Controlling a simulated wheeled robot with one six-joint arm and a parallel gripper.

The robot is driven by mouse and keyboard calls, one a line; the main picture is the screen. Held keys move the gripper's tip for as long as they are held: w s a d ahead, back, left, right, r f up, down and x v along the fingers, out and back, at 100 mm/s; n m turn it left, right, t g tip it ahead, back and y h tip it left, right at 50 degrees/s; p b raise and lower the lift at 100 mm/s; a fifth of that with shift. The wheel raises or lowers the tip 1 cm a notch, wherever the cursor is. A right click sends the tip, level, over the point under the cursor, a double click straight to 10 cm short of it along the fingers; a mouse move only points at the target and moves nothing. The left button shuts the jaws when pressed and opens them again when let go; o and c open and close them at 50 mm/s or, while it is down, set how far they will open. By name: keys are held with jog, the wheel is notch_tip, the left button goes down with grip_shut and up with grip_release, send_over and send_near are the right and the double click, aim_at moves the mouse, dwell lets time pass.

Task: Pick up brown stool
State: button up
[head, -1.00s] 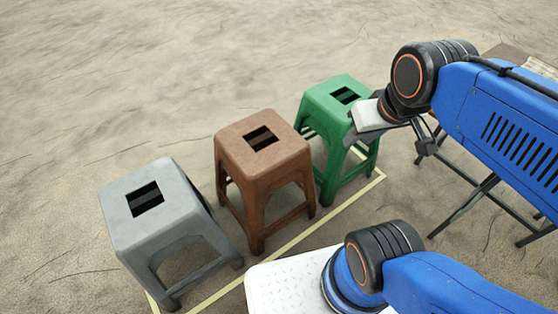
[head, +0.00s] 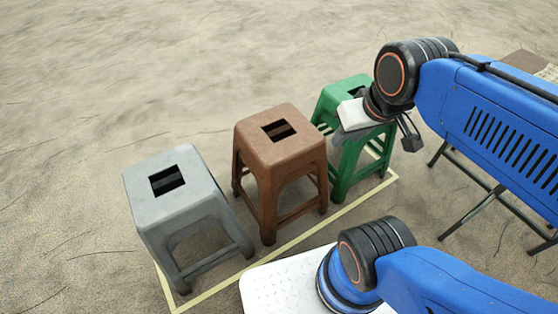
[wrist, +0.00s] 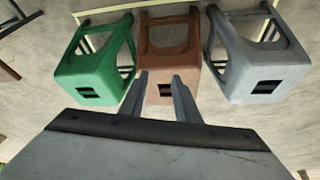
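The brown stool (head: 285,152) stands upright in the middle of a row of three, with a dark rectangular slot in its seat. In the wrist view the brown stool (wrist: 165,92) is straight beyond my gripper (wrist: 159,78). Its two fingers are apart with nothing between them, and they overlap the stool's seat in the picture. Whether they touch it I cannot tell; the head view shows the gripper end (head: 352,120) to the right of the brown stool, in front of the green one, with the fingers hard to make out.
A grey stool (head: 178,200) stands left of the brown one and a green stool (head: 335,105) right of it. A yellow line (head: 235,278) runs on the floor along the row. A table with thin dark legs (head: 470,212) is at the right. Floor behind the stools is clear.

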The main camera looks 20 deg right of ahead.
jog(key=o, duration=0.5)
jog(key=shift+c, duration=0.2)
jog(key=m+g, duration=0.5)
jog(key=m, duration=1)
send_over(279, 130)
notch_tip(279, 130, down, 8)
jog(key=f, duration=1.1)
jog(key=shift+d+f, duration=0.2)
jog(key=shift+f, duration=0.2)
jog(key=shift+a+f, duration=0.2)
jog(key=shift+f, duration=2.45)
